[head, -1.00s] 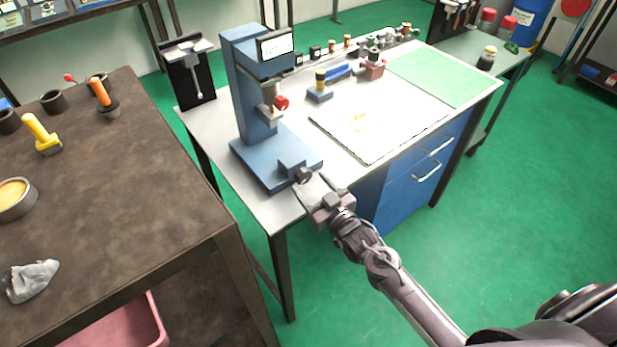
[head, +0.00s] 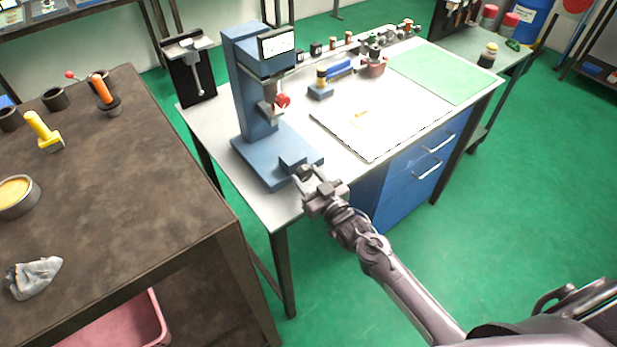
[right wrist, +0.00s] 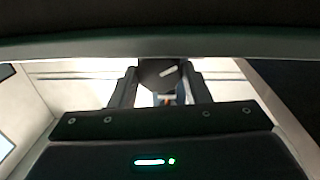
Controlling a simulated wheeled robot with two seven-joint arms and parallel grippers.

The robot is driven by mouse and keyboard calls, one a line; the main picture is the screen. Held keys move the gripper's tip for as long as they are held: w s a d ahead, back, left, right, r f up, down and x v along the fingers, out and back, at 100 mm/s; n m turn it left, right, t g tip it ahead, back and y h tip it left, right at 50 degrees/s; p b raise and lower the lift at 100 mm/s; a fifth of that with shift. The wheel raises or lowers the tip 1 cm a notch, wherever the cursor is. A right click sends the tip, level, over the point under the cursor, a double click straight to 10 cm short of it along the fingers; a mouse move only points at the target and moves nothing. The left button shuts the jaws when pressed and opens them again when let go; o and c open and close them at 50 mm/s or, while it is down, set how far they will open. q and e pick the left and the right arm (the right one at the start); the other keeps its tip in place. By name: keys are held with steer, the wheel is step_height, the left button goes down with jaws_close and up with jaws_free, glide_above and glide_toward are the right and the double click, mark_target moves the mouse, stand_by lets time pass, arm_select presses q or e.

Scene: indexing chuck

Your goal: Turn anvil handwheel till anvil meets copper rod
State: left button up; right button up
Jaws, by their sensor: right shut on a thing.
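A blue press-like stand (head: 247,85) with a small screen stands at the left of the white-topped bench. A red knob (head: 283,100) sits on its head. The dark round handwheel (right wrist: 158,72), with a white mark on its face, is at the front of the stand's base. My right gripper (head: 306,174) is shut on the handwheel, with one finger on each side of it in the right wrist view. The anvil and its gap to a copper rod cannot be made out. My left gripper is not in view.
Several small parts line the bench's back edge. A brown table (head: 120,180) with tools is at the left.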

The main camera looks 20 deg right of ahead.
steer(key=shift+r+m+p, duration=0.15)
steer(key=shift+m+p, duration=0.2)
steer(key=shift+m, duration=1.35)
steer(key=o, duration=1)
steer(key=shift+c, duration=0.2)
steer(key=shift+s+d+f, duration=0.2)
steer(key=shift+s+f, duration=0.05)
steer(key=shift+s, duration=0.25)
steer(key=b+v, duration=0.1)
steer(key=v, duration=0.5)
steer(key=shift+s+r, duration=0.25)
steer(key=shift+s, duration=0.1)
